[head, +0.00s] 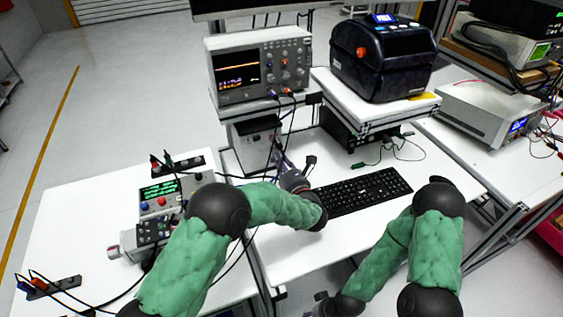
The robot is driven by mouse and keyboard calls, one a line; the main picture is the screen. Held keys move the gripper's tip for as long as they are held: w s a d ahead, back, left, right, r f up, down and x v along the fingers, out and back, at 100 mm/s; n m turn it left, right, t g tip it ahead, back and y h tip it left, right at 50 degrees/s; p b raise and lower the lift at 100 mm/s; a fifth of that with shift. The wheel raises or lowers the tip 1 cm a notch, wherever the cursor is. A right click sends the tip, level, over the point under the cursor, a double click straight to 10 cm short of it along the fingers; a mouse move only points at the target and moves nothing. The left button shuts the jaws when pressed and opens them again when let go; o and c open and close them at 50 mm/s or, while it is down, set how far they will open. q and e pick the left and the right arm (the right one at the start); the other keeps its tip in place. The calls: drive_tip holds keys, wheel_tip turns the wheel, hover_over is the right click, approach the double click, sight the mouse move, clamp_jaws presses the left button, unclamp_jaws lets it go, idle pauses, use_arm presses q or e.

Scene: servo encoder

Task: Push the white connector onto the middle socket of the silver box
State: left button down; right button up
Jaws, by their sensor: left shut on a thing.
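My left gripper (282,163) reaches away from me at the middle of the table, left of the keyboard. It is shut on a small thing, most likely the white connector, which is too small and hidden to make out. A silver box (257,143) with a dark top stands just left of and behind the gripper, below the oscilloscope. Its sockets cannot be made out, and I cannot tell whether the connector touches it. My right gripper (322,303) is at the bottom edge, partly cut off, and its fingers cannot be read.
An oscilloscope (260,65) stands on a raised shelf behind. A black keyboard (362,191) lies right of the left gripper. A black printer (382,58) is at the back. A control panel (160,193), a motor-like unit (130,245) and loose cables are on the left table.

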use_arm(q)
drive_tip(key=shift+w+a, duration=0.15)
drive_tip(key=shift+w, duration=0.2)
idle(0.3)
drive_tip(key=c, duration=1.1)
unclamp_jaws()
drive_tip(key=shift+o, duration=0.2)
drive_tip(key=v, duration=1.1)
drive_tip(key=shift+s, duration=0.5)
